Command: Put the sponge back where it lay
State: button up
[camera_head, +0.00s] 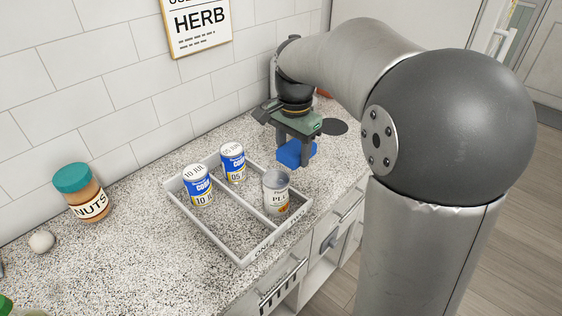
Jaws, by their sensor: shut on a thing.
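A blue sponge (290,154) is held between the fingers of my gripper (293,148). My gripper points down and is shut on the sponge, over the speckled counter (130,240) beyond the far right corner of the divided tray. I cannot tell whether the sponge touches the counter or hangs just above it.
A light divided tray (222,239) holds two blue-and-white cans (198,187) (233,164) in its left part and a grey-topped can (276,193) in its right part. A nuts jar (84,196) and a pale ball (41,241) stand at left. Drawers (285,284) lie below the counter edge.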

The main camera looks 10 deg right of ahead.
jog(key=w+f+p, duration=0.1)
jog(key=w+f, duration=0.2)
jog(key=w, duration=0.1)
jog(key=w+f, duration=0.2)
jog(key=w, duration=0.2)
jog(key=w+f+p, duration=0.1)
jog(key=w+f, duration=0.2)
jog(key=w, duration=0.1)
jog(key=shift+w+f+p, duration=0.2)
jog(key=shift+f+p, duration=0.1)
jog(key=shift+p, duration=0.05)
jog(key=shift+w+f, duration=0.3)
jog(key=shift+f, duration=0.15)
jog(key=shift+w+f, duration=0.1)
jog(key=shift+f, duration=1.5)
jog(key=shift+f, duration=0.15)
jog(key=o, duration=0.9)
